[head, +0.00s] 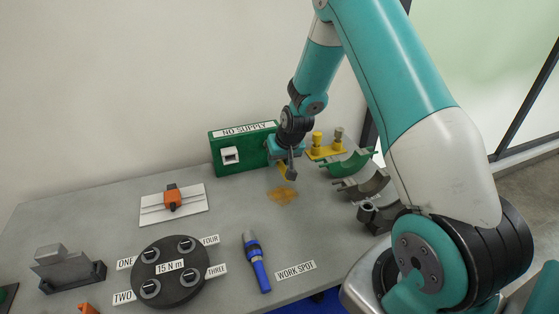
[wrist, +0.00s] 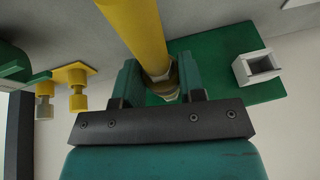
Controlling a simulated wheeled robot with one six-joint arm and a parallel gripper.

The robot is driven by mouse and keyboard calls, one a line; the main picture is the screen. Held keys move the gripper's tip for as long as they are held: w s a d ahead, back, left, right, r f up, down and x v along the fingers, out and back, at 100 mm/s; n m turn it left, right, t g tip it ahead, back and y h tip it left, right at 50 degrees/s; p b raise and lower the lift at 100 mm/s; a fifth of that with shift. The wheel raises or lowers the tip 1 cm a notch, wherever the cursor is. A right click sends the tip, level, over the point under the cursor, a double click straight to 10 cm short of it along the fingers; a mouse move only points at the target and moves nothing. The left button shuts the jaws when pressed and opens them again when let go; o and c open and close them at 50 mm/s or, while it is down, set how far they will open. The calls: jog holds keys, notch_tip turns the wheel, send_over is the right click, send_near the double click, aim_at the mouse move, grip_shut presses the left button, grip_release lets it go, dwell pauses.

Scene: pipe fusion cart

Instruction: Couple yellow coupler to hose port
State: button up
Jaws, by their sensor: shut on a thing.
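My gripper (head: 289,170) is above the rear of the table, in front of the right end of the green NO SUPPLY box (head: 217,166). It is shut on the yellow coupler (head: 283,171). In the wrist view the coupler (wrist: 135,32) is a long yellow cylinder with a metallic band at the fingers (wrist: 160,82). The green box (wrist: 215,55) lies behind it there, with its white square socket (wrist: 256,66) to the right. I cannot make out the hose port clearly; the gripper and coupler may cover it.
A blue-and-grey tool (head: 257,268), a black disc (head: 170,287) and an orange part on a white plate (head: 172,198) lie in front and left. An orange stain (head: 283,195) marks the table.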

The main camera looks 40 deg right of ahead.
jog(key=shift+w+d, duration=0.25)
jog(key=shift+w, duration=0.55)
jog(key=o, duration=1.1)
jog(key=shift+r, duration=0.1)
jog(key=b+v, duration=0.3)
jog(key=v, duration=1.4)
jog(key=shift+r, duration=0.15)
jog(key=shift+a, duration=0.15)
jog(key=s+a+r+n+y, duration=0.2)
jog(key=s+a+n, duration=0.15)
jog(key=a, duration=0.65)
jog(key=s+a+r+n+g, duration=0.1)
jog(key=s+a+n, duration=0.1)
jog(key=s+a, duration=0.3)
jog(key=s+a+r+n+g+y, duration=0.1)
jog(key=s+a+n+g, duration=0.1)
jog(key=s+a, duration=0.3)
jog(key=s+a+r+n+g+y, duration=0.1)
jog(key=s+a+n, duration=0.2)
jog(key=s, duration=0.8)
jog(key=shift+s+a+g, duration=0.1)
jog(key=shift+a+g, duration=0.1)
jog(key=shift+a, duration=0.45)
jog(key=shift+s+a+g, duration=0.15)
jog(key=shift+a+g, duration=0.05)
jog(key=shift+a, duration=0.45)
